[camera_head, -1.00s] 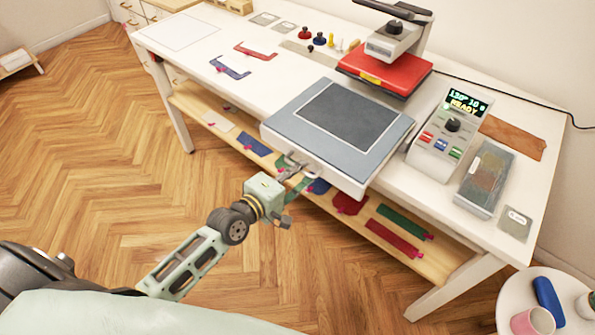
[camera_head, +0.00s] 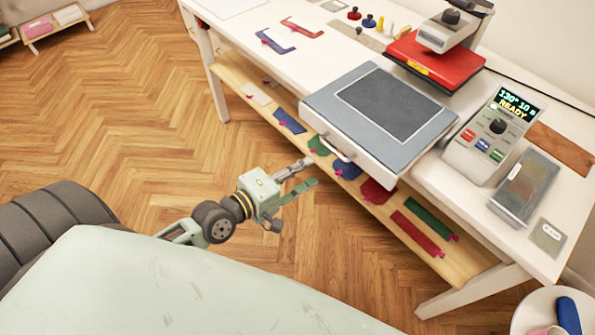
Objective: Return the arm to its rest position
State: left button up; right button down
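My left gripper (camera_head: 312,172) is over the floor in front of the table, at the picture's middle. Its two fingers stand apart with nothing between them. The metal handle (camera_head: 336,150) on the front of the grey press plate (camera_head: 318,103) is just up and right of the fingertips, with a visible gap. My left arm is folded low, partly hidden behind my pale green body. My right gripper is not in view.
The white table (camera_head: 235,32) carries the red press head (camera_head: 435,66) and a control box (camera_head: 495,135) reading READY. A wooden shelf (camera_head: 478,262) with coloured cloth pieces runs below. A small round table (camera_head: 530,310) stands at lower right. Floor (camera_head: 120,130) at left is clear.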

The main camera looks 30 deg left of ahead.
pick_arm(q)
jog(key=shift+s+a+r, duration=0.2)
jog(key=shift+s, duration=0.4)
jog(key=s+a+f+m+g+y+b, duration=0.15)
jog(key=s+f, duration=0.25)
jog(key=f, duration=0.7)
jog(key=s+a+f+m+g+y, duration=0.1)
jog(key=s+a+f+m+g, duration=0.2)
jog(key=f, duration=0.8)
jog(key=s+a+f+m+g+y, duration=0.2)
jog(key=s+f+m, duration=0.15)
jog(key=f, duration=0.85)
jog(key=s+d+f+m+g, duration=0.1)
jog(key=s+f+m+g, duration=0.1)
jog(key=s+f, duration=0.3)
jog(key=s+d+f+m+g+b, duration=0.1)
jog(key=s+f, duration=0.5)
jog(key=s, duration=0.6)
jog(key=s+d+f+m+g, duration=0.3)
jog(key=s+f+m+g, duration=0.1)
jog(key=s, duration=0.4)
notch_tip(320, 180, down, 2)
jog(key=shift+s+f+m+y+b, duration=0.1)
jog(key=shift+s+m+y+b, duration=0.25)
jog(key=shift+m, duration=0.45)
